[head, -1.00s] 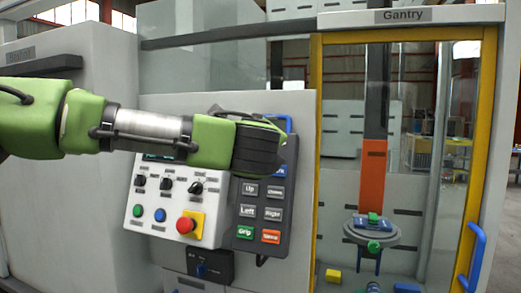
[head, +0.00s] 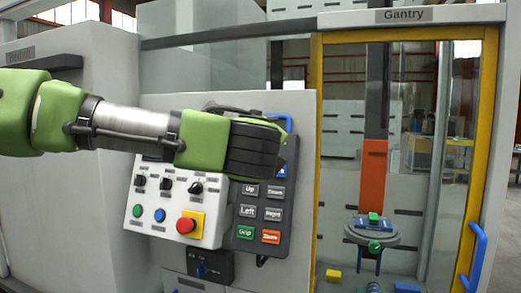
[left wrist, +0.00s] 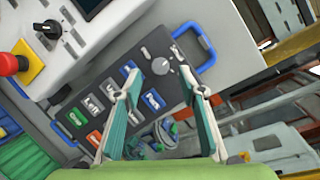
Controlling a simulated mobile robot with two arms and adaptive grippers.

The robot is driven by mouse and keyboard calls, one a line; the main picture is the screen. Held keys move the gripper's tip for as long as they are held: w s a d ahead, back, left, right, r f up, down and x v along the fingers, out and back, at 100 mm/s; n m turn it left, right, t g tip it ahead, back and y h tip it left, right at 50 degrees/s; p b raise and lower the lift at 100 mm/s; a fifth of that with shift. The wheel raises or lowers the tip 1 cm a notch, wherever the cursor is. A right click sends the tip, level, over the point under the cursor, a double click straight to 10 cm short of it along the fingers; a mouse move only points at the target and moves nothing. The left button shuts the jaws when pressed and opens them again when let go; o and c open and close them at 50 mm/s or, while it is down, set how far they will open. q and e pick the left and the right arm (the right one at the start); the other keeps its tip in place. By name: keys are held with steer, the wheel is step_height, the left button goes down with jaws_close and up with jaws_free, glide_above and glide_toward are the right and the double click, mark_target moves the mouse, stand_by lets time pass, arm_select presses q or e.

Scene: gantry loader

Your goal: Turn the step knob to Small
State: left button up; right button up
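The step knob appears to be the round grey knob (left wrist: 160,66) at the top end of the dark button pendant (left wrist: 117,90) in the left wrist view. Small pale marks sit around it, too small to read. My left gripper (left wrist: 162,76) is open, its two teal fingers spread to either side of the knob. I see no clear contact with it. In the head view my left gripper (head: 256,149) covers the upper part of the pendant (head: 250,238), so the knob is hidden there. My right gripper is not in view.
Left of the pendant is a white control panel (head: 148,225) with small knobs, coloured buttons and a red emergency stop (head: 185,225). The yellow-framed gantry door (head: 316,150) stands to the right.

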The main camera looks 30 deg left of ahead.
arm_select(q)
steer(key=v, duration=0.8)
steer(key=shift+s+d, duration=0.2)
steer(key=shift+s, duration=0.1)
